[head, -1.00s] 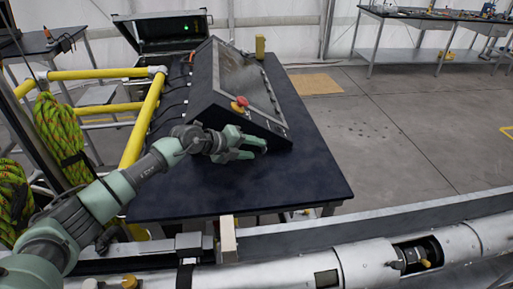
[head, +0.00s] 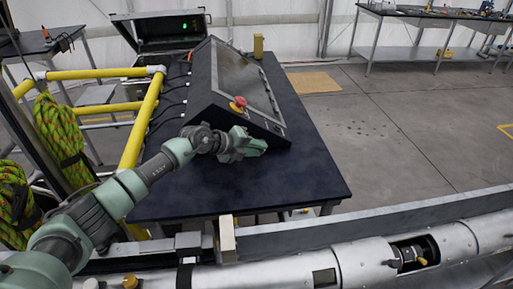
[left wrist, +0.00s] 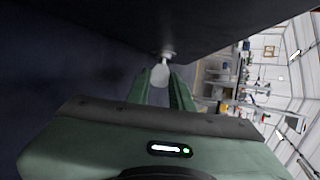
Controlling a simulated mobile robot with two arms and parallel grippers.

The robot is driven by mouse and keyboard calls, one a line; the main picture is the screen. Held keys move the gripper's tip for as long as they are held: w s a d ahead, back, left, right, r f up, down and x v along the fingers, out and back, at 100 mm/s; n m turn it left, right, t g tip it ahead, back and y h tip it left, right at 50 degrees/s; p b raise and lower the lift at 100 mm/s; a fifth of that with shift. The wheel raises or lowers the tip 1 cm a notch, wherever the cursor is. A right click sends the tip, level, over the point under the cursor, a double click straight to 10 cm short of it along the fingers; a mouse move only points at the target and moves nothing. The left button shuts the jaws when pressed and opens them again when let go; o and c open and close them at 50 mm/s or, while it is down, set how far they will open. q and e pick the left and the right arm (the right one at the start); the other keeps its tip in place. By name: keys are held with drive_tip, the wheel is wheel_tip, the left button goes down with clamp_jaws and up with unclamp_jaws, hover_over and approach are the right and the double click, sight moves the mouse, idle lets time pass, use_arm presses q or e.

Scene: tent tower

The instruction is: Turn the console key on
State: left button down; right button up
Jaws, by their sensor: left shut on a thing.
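The console (head: 222,95) is a dark sloped box with a screen, standing on a dark table. A red mushroom button (head: 239,102) on a yellow base sits on its front face. My left gripper (head: 258,147) is at the lower front of the console. In the left wrist view the pale, flat head of the key (left wrist: 160,76) sticks out from the console's dark underside. The left gripper's green fingers (left wrist: 160,88) are shut on it, one on each side. In the head view the gripper hides the key. My right gripper is not in view.
The dark table top (head: 310,180) is clear in front and to the right of the console. Yellow rails (head: 140,125) stand on the left, with green rope coils (head: 60,135). A silver pipe (head: 300,270) runs along the front.

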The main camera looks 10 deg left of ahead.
use_arm(q)
drive_tip(key=y+p, duration=0.1)
drive_tip(key=p, duration=0.1)
drive_tip(key=r+g+y+p, duration=0.1)
drive_tip(key=p, duration=0.2)
drive_tip(key=m+y+p, duration=0.1)
drive_tip(key=p, duration=0.2)
drive_tip(key=shift+w+d+r+g, duration=0.15)
drive_tip(key=shift+d+r+g, duration=0.1)
drive_tip(key=shift+d+g, duration=0.15)
drive_tip(key=shift+d+f+g+y+p, duration=0.1)
drive_tip(key=shift+g+y+p, duration=0.25)
drive_tip(key=shift+y, duration=0.25)
drive_tip(key=shift+w+y, duration=0.1)
drive_tip(key=shift+y, duration=0.2)
drive_tip(key=shift+d+f+g+y, duration=0.15)
drive_tip(key=shift+g+y, duration=0.1)
drive_tip(key=shift+y, duration=0.15)
drive_tip(key=shift+w+d+f+m+g+y+b, duration=0.15)
drive_tip(key=shift+m+g+y+b, duration=0.2)
drive_tip(key=shift+y+b, duration=0.5)
drive_tip(key=y+b, duration=0.1)
drive_tip(key=g+y+b, duration=0.1)
drive_tip(key=b, duration=0.1)
drive_tip(key=shift+d+m+b, duration=0.2)
drive_tip(key=shift+m+b, duration=0.05)
drive_tip(key=shift+b, duration=0.05)
